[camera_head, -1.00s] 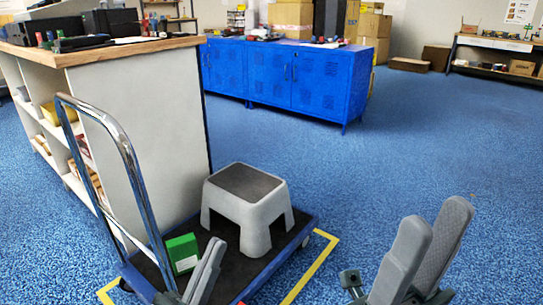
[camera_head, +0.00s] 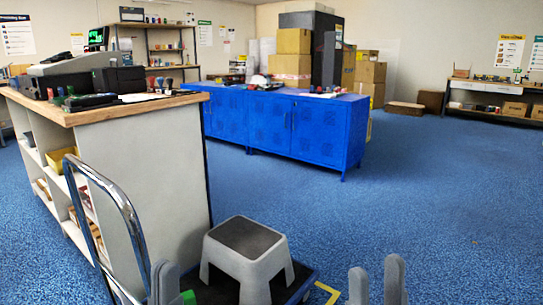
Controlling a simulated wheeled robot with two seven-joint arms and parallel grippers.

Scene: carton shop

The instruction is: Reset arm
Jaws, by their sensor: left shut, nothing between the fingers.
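My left gripper (camera_head: 164,272) shows at the bottom edge, left of the grey step stool, with its grey fingers close together and nothing between them. My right gripper (camera_head: 376,270) shows at the bottom edge, right of the stool, with its two fingers upright and a gap between them. It is open and looks empty. Both arms below the fingers are out of the picture.
A platform trolley with a metal handle (camera_head: 133,222) carries a step stool (camera_head: 246,248) and a mostly hidden green box (camera_head: 189,297). A wood-topped counter (camera_head: 145,150) stands left, blue cabinets (camera_head: 270,125) behind. The floor at right is clear.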

